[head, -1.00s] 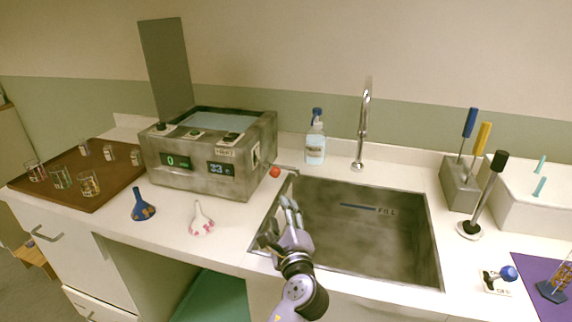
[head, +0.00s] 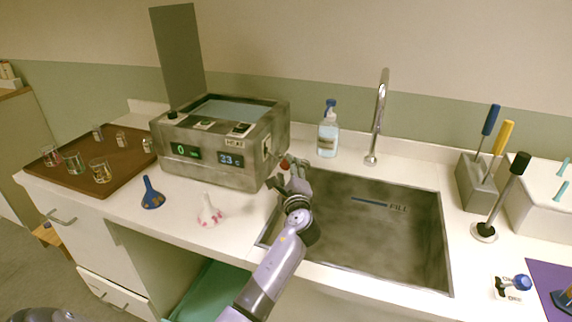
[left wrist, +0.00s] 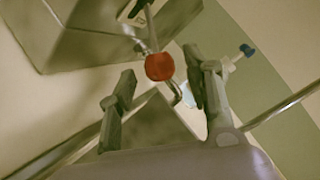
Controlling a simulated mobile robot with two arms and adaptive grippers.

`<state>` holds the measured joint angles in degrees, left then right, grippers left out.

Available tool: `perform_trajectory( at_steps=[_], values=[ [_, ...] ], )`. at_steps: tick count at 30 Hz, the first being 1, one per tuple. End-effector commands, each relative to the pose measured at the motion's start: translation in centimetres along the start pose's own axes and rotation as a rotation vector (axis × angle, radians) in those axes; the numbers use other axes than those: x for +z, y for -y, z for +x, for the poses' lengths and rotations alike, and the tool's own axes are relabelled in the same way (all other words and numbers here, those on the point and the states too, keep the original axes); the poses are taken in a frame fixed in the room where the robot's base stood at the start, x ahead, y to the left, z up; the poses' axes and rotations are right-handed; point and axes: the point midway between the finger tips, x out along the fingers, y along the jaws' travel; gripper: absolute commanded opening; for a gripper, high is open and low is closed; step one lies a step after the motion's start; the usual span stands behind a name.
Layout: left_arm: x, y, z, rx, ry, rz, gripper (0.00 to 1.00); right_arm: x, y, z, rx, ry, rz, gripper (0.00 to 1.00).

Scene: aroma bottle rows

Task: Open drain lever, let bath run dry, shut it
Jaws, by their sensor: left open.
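The bath (head: 215,155) is a mottled grey box at the back left of the sink, with pale bluish water showing inside. Its displays read 0 and 33. The drain lever's red knob (head: 284,164) is at the bath's right side, partly hidden by my left gripper (head: 289,179). In the left wrist view the red knob (left wrist: 159,67) on its grey stem shows large between the two spread fingers. My left gripper is open, with no clear contact on the knob. My right gripper is out of view.
The sink (head: 400,240) lies to the right, with a tall faucet (head: 378,115) and a spray bottle (head: 328,135) behind it. A brown tray (head: 105,185) with several glasses is at left.

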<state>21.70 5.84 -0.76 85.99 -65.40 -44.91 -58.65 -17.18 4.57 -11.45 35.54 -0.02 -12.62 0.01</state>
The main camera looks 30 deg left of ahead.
Motion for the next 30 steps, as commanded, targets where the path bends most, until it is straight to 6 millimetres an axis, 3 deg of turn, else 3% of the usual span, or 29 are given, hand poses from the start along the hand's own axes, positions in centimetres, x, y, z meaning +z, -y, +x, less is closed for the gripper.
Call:
perform_trajectory(
  at_steps=[7, 18, 30],
  values=[
    [0.0, 0.0, 2.8, 0.0, 0.001, 0.001, 0.46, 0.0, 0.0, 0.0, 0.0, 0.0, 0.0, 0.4],
    [0.0, 0.0, 3.2, 0.0, 0.0, 0.0, 0.46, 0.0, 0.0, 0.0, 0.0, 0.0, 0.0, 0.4],
    [0.0, 0.0, 3.2, 0.0, 0.0, 0.0, 0.19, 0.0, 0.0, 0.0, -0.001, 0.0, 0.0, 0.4]
  ],
)
